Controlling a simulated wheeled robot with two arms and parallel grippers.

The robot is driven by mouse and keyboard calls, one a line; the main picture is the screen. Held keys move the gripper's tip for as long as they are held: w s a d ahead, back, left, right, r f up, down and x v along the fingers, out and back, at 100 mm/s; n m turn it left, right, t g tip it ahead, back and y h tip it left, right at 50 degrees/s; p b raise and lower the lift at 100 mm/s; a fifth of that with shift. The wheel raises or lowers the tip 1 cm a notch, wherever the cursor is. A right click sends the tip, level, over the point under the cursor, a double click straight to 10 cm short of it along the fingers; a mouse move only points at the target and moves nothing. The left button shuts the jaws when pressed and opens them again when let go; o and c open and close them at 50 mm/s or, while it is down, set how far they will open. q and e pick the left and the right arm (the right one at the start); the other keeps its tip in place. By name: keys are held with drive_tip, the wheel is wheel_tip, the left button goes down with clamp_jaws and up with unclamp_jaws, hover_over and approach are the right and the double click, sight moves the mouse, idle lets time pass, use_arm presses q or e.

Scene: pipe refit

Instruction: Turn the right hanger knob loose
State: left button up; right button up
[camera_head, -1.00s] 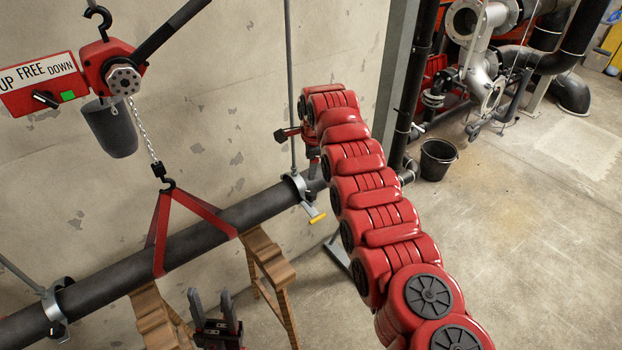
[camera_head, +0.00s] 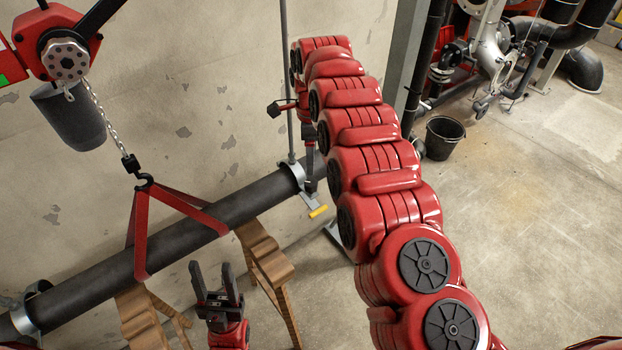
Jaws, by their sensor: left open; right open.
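The right hanger (camera_head: 289,168) is a grey clamp on a vertical rod, around the dark pipe (camera_head: 190,235). A grey piece with a yellow end (camera_head: 318,211), seemingly its knob, sticks out below the clamp. My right gripper (camera_head: 309,188) points down close beside the clamp, above the yellow end. It is open, but its fingers are small and overlap in this view; I cannot tell whether they touch the hanger. My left gripper (camera_head: 213,278) is open and empty, pointing up in front of the pipe, well left of the right hanger.
Red straps (camera_head: 142,235) from a chain hoist (camera_head: 65,55) pass around the pipe. Wooden trestles (camera_head: 265,260) stand at the pipe. The left hanger (camera_head: 28,300) is at the lower left. A black bucket (camera_head: 443,137) stands on open floor at right.

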sight(311, 182)
drive_tip(key=f+p, duration=0.1)
drive_tip(key=s+f+p, duration=0.1)
drive_tip(key=f, duration=0.3)
drive_tip(key=w+f+p, duration=0.1)
drive_tip(key=f, duration=0.1)
drive_tip(key=shift+f, duration=0.6)
drive_tip(key=shift+s+f, duration=0.2)
drive_tip(key=shift+s, duration=0.05)
drive_tip(key=shift+w, duration=0.1)
clamp_jaws()
